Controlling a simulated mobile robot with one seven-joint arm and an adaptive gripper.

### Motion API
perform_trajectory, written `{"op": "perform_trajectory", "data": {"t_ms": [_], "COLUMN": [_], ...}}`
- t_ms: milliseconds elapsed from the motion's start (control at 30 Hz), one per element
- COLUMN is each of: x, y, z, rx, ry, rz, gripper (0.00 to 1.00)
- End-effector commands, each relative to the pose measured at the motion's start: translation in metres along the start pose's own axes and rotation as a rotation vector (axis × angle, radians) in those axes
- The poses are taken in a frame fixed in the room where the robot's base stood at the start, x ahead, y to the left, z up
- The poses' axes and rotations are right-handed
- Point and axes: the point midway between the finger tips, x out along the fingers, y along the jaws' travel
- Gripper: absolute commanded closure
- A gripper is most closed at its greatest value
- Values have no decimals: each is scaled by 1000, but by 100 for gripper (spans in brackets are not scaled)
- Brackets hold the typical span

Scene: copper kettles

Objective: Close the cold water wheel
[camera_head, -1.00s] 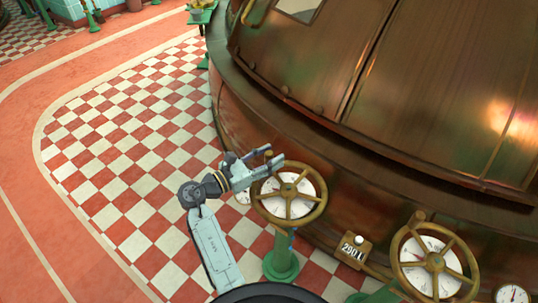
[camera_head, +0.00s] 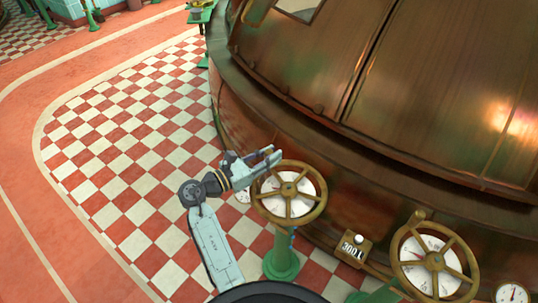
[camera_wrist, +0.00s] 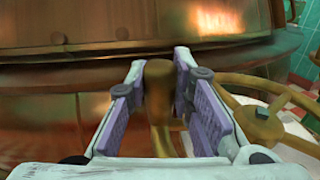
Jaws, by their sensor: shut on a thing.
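A brass spoked handwheel (camera_head: 321,205) with a white dial behind its spokes stands on a green pedestal, left of a second brass wheel. My gripper (camera_head: 271,155) is at its upper left rim. In the wrist view my gripper (camera_wrist: 158,82) has its two pads on either side of a brass handle knob (camera_wrist: 158,70) and is shut on it. The wheel's rim (camera_wrist: 255,90) curves off to the right there. The knob is hidden by the fingers in the head view. No label naming either wheel is readable.
A second brass wheel (camera_head: 405,227) with a dial stands at the lower right. A counter (camera_head: 352,247) reading about 300 L sits between the wheels. The large copper kettle (camera_head: 420,90) fills the space behind. The checkered floor (camera_head: 120,140) at left is clear.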

Motion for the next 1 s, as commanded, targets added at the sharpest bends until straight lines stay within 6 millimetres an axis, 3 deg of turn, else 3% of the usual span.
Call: {"op": "perform_trajectory", "data": {"t_ms": [467, 800, 1000], "x": [2, 24, 27], "y": [0, -3, -5], "z": [1, 2, 0], "rx": [-1, -1, -1], "ry": [1, 2, 2], "rz": [-16, -234, -274], "gripper": [100, 100, 100]}}
